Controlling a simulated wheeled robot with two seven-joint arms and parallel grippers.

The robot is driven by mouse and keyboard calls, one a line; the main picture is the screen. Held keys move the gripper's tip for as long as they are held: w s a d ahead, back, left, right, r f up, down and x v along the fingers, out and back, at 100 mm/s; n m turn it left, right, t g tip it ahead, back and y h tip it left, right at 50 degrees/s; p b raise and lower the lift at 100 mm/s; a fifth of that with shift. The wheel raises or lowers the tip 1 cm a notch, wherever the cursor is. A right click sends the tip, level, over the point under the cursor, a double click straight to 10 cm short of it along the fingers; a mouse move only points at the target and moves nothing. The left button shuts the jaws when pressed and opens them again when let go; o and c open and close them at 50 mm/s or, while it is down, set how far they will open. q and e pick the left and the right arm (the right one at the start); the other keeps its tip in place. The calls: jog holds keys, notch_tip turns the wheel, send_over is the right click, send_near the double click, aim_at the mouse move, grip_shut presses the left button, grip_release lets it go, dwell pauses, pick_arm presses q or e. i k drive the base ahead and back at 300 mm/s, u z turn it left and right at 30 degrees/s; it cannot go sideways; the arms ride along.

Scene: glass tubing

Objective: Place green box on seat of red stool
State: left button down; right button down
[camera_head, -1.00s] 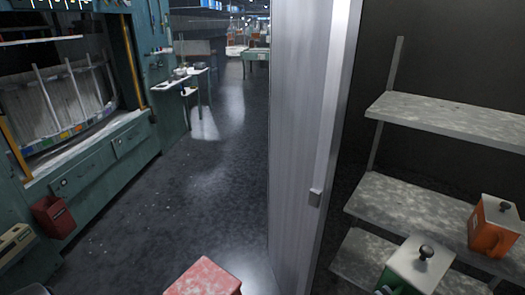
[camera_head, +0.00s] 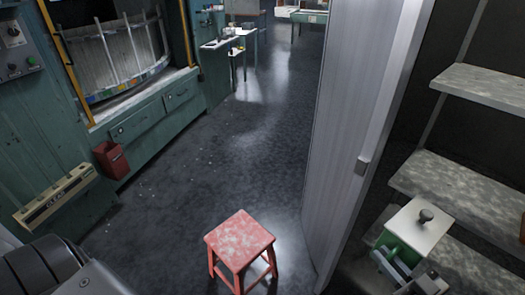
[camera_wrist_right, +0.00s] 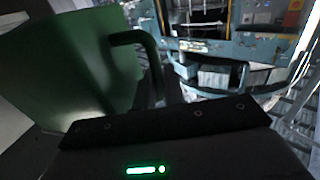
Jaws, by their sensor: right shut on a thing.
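The green box (camera_head: 398,249) has a white, speckled lid with a dark knob and is at the lower right, in front of the shelves. Its green side and side handle (camera_wrist_right: 135,40) fill the upper left of the right wrist view. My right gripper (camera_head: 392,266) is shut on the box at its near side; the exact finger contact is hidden. The red stool (camera_head: 239,240) stands upright on the floor at the bottom centre, its worn square seat empty. My left gripper is not in view.
Metal shelves (camera_head: 455,185) stand at the right behind a tall grey panel (camera_head: 345,130), which lies between stool and box. A green machine bench (camera_head: 150,125) with a red bin (camera_head: 111,160) lines the left. The dark floor (camera_head: 215,170) between is clear.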

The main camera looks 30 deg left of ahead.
aim_at(247, 245)
jog(key=u, duration=2.7)
jog(key=i, duration=2.35)
jog(key=z, duration=3)
